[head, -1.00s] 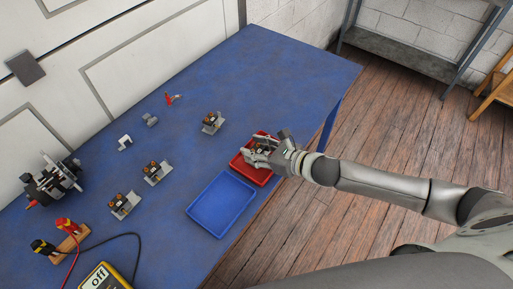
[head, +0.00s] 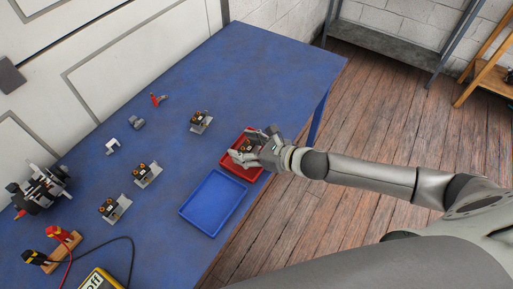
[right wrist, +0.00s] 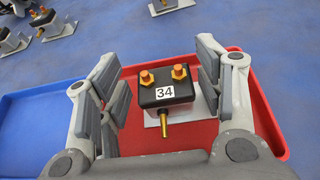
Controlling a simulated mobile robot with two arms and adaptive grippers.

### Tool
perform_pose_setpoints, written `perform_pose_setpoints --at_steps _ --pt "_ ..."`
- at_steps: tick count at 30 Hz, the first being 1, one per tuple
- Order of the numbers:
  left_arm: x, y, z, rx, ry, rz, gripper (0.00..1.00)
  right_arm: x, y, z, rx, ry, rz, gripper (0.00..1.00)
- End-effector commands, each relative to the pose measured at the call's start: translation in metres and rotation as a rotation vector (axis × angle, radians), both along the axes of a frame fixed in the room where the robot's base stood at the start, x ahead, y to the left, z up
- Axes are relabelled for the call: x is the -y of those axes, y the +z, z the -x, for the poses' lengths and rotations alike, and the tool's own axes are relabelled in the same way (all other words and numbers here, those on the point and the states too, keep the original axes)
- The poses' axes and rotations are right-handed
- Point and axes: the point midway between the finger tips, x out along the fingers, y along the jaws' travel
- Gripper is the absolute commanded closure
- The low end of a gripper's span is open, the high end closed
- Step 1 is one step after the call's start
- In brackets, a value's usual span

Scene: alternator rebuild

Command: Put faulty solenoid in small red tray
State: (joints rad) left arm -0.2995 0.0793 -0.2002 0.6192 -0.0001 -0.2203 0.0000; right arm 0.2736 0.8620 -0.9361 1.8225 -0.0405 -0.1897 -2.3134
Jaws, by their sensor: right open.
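The small red tray (head: 238,169) sits near the table's front edge, and its red floor and rim also fill much of the right wrist view (right wrist: 262,95). A solenoid (right wrist: 166,88), black with two brass terminals, a metal bracket and a label reading 34, is in the red tray. My right gripper (head: 252,148) is over the tray. In the right wrist view its fingers (right wrist: 166,75) are open, one on each side of the solenoid, with gaps between. My left gripper is not in view.
Other solenoids (head: 147,173) (head: 114,208) (head: 201,121) stand on the blue table. An empty blue tray (head: 213,202) lies beside the red one. An alternator assembly (head: 38,188), test clips (head: 63,237) and a yellow multimeter (head: 98,281) are at left.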

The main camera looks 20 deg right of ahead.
Motion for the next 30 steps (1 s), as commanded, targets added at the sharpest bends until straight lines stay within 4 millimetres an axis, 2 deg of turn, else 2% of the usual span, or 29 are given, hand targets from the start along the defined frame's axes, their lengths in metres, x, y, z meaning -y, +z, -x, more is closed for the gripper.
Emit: perform_pose_setpoints --at_steps 19,30 --pt "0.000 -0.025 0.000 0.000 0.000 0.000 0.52 0.052 0.033 0.069 -0.001 0.003 0.003 0.39" --pt "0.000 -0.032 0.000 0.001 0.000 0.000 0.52 0.066 0.043 0.085 -0.001 -0.001 0.000 0.39"
